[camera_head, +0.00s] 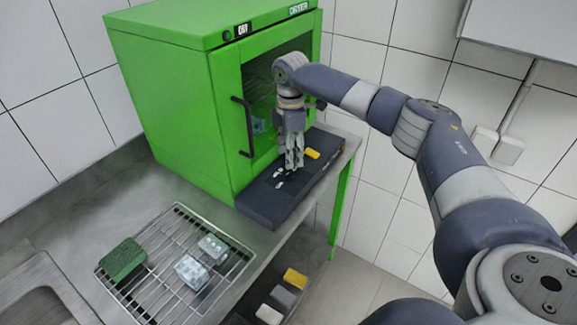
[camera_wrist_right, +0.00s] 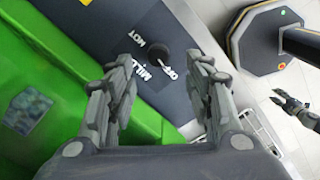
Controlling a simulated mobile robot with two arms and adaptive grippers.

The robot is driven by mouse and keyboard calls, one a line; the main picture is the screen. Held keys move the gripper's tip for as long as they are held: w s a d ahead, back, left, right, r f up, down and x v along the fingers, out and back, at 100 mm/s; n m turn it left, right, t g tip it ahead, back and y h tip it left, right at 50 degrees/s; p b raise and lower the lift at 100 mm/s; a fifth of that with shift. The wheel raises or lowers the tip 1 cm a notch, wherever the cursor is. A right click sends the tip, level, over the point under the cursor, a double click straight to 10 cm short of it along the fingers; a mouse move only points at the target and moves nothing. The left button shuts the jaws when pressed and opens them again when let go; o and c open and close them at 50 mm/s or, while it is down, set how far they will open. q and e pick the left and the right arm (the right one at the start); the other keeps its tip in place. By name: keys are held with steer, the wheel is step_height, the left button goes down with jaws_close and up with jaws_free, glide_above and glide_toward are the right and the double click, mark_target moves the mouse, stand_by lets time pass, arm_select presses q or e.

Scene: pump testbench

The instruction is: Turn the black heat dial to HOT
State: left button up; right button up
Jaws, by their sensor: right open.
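The black heat dial (camera_wrist_right: 158,60) shows in the right wrist view on the dark control panel (camera_wrist_right: 178,22), with white HOT, MILD and OFF labels around it. I cannot make out clearly which label it points to. My right gripper (camera_wrist_right: 164,66) is open, with the dial showing between its fingertips; no contact is clear. In the head view, my right gripper (camera_head: 294,162) points down over the panel (camera_head: 266,205) and hides the dial. What appears to be my left gripper (camera_wrist_right: 291,106) shows small at the right edge of the wrist view.
The green dryer (camera_head: 165,110) stands behind the panel, with a black door handle (camera_head: 243,126). A yellow piece (camera_head: 312,154) is on the panel. A wire rack (camera_head: 190,232) holds a green sponge-like block (camera_head: 122,260) and clear pieces (camera_head: 192,272). A sink (camera_head: 40,295) lies front left.

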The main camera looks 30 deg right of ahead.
mark_target(290, 172)
step_height(290, 172, down, 5)
steer(key=shift+w+p, duration=0.1)
steer(key=shift+p, duration=0.4)
step_height(290, 172, down, 2)
steer(key=shift+f, duration=0.1)
arm_select(q)
steer(key=shift+s+r, duration=0.4)
steer(key=shift+r, duration=0.4)
arm_select(e)
steer(key=c, duration=1.1)
